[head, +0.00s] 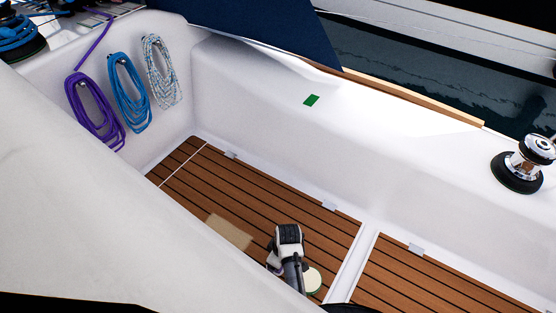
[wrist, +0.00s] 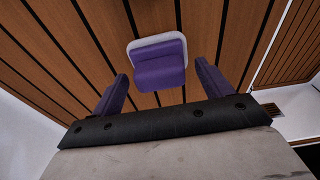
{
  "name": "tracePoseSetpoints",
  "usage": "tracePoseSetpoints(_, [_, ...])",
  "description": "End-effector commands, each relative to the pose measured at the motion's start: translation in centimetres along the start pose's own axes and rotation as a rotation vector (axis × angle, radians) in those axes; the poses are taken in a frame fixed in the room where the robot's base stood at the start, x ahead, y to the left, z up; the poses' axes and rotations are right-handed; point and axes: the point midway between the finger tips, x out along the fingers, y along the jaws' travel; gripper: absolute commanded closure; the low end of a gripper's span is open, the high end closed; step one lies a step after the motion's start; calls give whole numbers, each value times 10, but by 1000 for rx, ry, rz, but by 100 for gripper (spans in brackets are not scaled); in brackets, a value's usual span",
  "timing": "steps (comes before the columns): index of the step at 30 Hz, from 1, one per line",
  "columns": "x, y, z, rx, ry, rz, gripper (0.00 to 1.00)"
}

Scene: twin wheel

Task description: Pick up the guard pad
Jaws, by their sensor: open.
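The guard pad, which I take to be the purple block with a pale rim (wrist: 160,68), shows in the wrist view against the brown deck planks. My gripper (wrist: 162,72) is open, with one purple finger on each side of the pad and a visible gap at both sides. Nothing is held. How far the fingertips are above the pad cannot be told. In the head view my arm reaches down to the deck, and a small purple patch shows beside it; whether that is pad or finger is unclear.
A beige flat sheet (head: 229,232) lies on the planks left of my arm. A round cream disc with a green edge (head: 313,280) is close right of it. White cockpit walls enclose the deck. Coiled ropes (head: 128,92) hang at the left; a winch (head: 525,165) stands right.

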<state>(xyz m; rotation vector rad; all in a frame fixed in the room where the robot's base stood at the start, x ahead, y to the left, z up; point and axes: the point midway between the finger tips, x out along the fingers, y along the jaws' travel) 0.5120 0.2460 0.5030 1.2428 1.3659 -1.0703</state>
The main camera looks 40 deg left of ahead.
Motion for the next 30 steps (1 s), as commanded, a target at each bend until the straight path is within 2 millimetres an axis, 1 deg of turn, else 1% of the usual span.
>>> tracePoseSetpoints(3, [4,0,0,-1,0,0,22])
tracePoseSetpoints(8, [4,0,0,-1,0,0,22])
tracePoseSetpoints(11, [4,0,0,-1,0,0,34])
tracePoseSetpoints(18, [4,0,0,-1,1,0,65])
tracePoseSetpoints(19, [4,0,0,-1,1,0,69])
tracePoseSetpoints(20, [4,0,0,-1,1,1,71])
tracePoseSetpoints(26, [4,0,0,-1,1,1,71])
tracePoseSetpoints(30, [-1,1,-1,0,2,2,71])
